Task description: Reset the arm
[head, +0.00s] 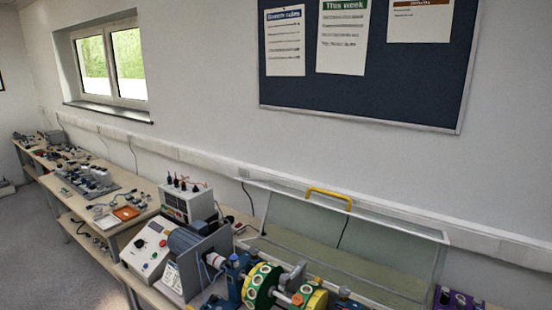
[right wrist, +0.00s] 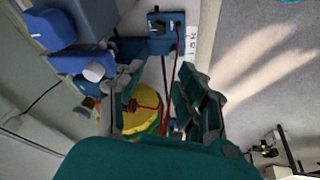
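My right gripper (right wrist: 158,80) shows in the right wrist view, its dark green fingers spread apart with a gap between them. Nothing is visibly held in it. Beyond the gap is a yellow and green round part (right wrist: 142,115) of the bench rig, with red wires close by. I cannot tell whether the fingers touch it. The rig's green and yellow discs (head: 263,284) show at the bottom of the head view. Neither gripper can be made out clearly in the head view. The left gripper is not in view.
A long bench runs along the wall with a control box (head: 147,248), a meter unit (head: 187,202) and a grey motor (head: 190,240). A clear guard with a yellow handle (head: 329,197) stands behind the rig. Bare floor (head: 60,260) lies at left.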

